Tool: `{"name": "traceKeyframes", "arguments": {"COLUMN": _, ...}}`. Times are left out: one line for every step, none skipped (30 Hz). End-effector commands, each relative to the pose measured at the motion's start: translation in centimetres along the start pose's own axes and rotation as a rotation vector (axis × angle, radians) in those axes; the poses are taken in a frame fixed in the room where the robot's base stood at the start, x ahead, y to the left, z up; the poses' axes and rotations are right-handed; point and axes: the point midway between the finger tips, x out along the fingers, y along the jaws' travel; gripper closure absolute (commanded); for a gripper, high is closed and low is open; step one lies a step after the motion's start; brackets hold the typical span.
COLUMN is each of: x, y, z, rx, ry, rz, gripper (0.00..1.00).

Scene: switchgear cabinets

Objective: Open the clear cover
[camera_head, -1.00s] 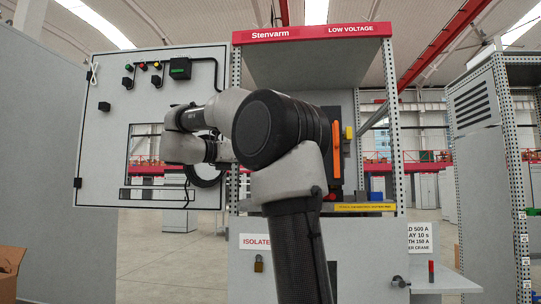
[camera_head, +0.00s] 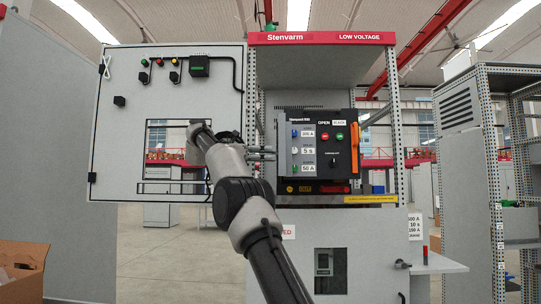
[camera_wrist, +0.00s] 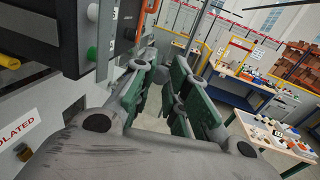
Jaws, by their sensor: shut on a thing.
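The breaker (camera_head: 345,150) sits in the cabinet bay, with an orange handle on its right and a settings strip (camera_head: 306,150) on its left. The clear cover is see-through and hard to make out; its outline at the settings strip is not distinct. My gripper (camera_head: 262,153) is at the left edge of the breaker, level with the strip.
The open cabinet door (camera_head: 125,110) stands to the left, with a window cut-out behind my arm. A perforated cabinet post (camera_head: 398,130) is at the right. A small shelf (camera_head: 435,264) juts out low at the right. A cardboard box (camera_head: 22,268) is at lower left.

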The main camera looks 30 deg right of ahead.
Motion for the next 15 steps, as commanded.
{"name": "traceKeyframes", "arguments": {"x": 0.01, "y": 0.08, "z": 0.19, "rx": 0.005, "ry": -0.003, "rz": -0.006, "gripper": 1.00}}
{"name": "traceKeyframes", "arguments": {"x": -0.01, "y": 0.12, "z": 0.22, "rx": 0.007, "ry": -0.003, "rz": -0.010, "gripper": 1.00}}
{"name": "traceKeyframes", "arguments": {"x": -0.06, "y": 0.20, "z": 0.19, "rx": 0.006, "ry": -0.003, "rz": -0.015, "gripper": 1.00}}
{"name": "traceKeyframes", "arguments": {"x": -0.07, "y": 0.21, "z": 0.23, "rx": 0.006, "ry": -0.002, "rz": -0.018, "gripper": 1.00}}
{"name": "traceKeyframes", "arguments": {"x": -0.07, "y": 0.23, "z": 0.24, "rx": 0.006, "ry": -0.003, "rz": -0.021, "gripper": 1.00}}
{"name": "traceKeyframes", "arguments": {"x": -0.10, "y": 0.28, "z": 0.27, "rx": 0.007, "ry": -0.003, "rz": -0.024, "gripper": 1.00}}
{"name": "traceKeyframes", "arguments": {"x": -0.12, "y": 0.32, "z": 0.27, "rx": 0.006, "ry": -0.004, "rz": -0.026, "gripper": 1.00}}
{"name": "traceKeyframes", "arguments": {"x": -0.12, "y": 0.32, "z": 0.30, "rx": 0.006, "ry": -0.004, "rz": -0.028, "gripper": 1.00}}
{"name": "traceKeyframes", "arguments": {"x": -0.12, "y": 0.32, "z": 0.34, "rx": 0.007, "ry": -0.004, "rz": -0.029, "gripper": 1.00}}
{"name": "traceKeyframes", "arguments": {"x": -0.12, "y": 0.33, "z": 0.35, "rx": 0.007, "ry": -0.004, "rz": -0.030, "gripper": 1.00}}
{"name": "traceKeyframes", "arguments": {"x": -0.12, "y": 0.33, "z": 0.37, "rx": 0.007, "ry": -0.004, "rz": -0.031, "gripper": 1.00}}
{"name": "traceKeyframes", "arguments": {"x": -0.12, "y": 0.33, "z": 0.39, "rx": 0.007, "ry": -0.004, "rz": -0.031, "gripper": 1.00}}
{"name": "traceKeyframes", "arguments": {"x": -0.12, "y": 0.34, "z": 0.40, "rx": 0.007, "ry": -0.004, "rz": -0.032, "gripper": 1.00}}
{"name": "traceKeyframes", "arguments": {"x": -0.12, "y": 0.34, "z": 0.41, "rx": 0.007, "ry": -0.004, "rz": -0.032, "gripper": 1.00}}
{"name": "traceKeyframes", "arguments": {"x": -0.12, "y": 0.34, "z": 0.42, "rx": 0.007, "ry": -0.005, "rz": -0.032, "gripper": 1.00}}
